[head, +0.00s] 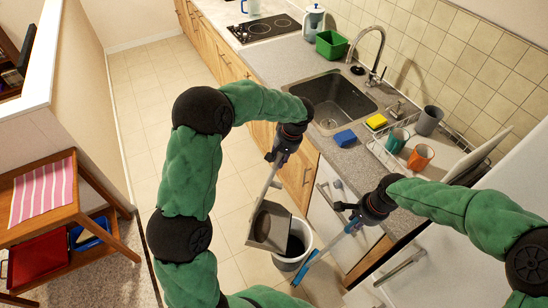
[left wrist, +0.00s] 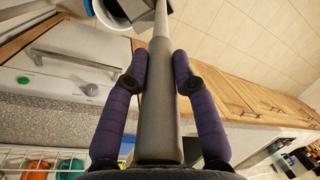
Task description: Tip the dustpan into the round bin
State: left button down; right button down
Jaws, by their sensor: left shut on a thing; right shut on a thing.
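My left gripper (head: 278,158) is shut on the long grey handle of the dustpan (head: 270,226). In the left wrist view the handle (left wrist: 160,85) runs between the purple fingers. The dustpan hangs low at the left side of the round bin (head: 306,238), partly overlapping its mouth. It looks tilted; a dark brown patch shows in it, and I cannot tell whether that is its contents. The bin stands upright on the floor, pale outside and dark inside. My right gripper (head: 352,226) is shut on the handle of a blue-headed brush (head: 309,267), which is right of the bin.
The counter with sink (head: 332,100), blue sponge (head: 345,138), yellow sponge (head: 377,121) and dish rack with cups (head: 420,157) lies behind and right. A wooden shelf unit (head: 75,205) stands at the left. The tiled floor (head: 140,110) between is clear.

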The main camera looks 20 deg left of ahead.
pick_arm(q)
jog(key=shift+y, duration=0.3)
jog(key=d, duration=0.2)
jog(key=w+d, duration=0.1)
jog(key=shift+d+r, duration=0.35)
jog(key=shift+d, duration=0.05)
jog(key=w+d+y, duration=0.1)
jog(key=d, duration=0.5)
jog(key=shift+w+g, duration=0.3)
jog(key=shift+d, duration=0.15)
jog(key=shift+y, duration=0.7)
jog(key=d, duration=0.3)
jog(key=w+d, duration=0.1)
jog(key=shift+w+d+f+p, duration=0.1)
jog(key=shift+d+f+p, duration=0.15)
jog(key=shift+d+p, duration=0.05)
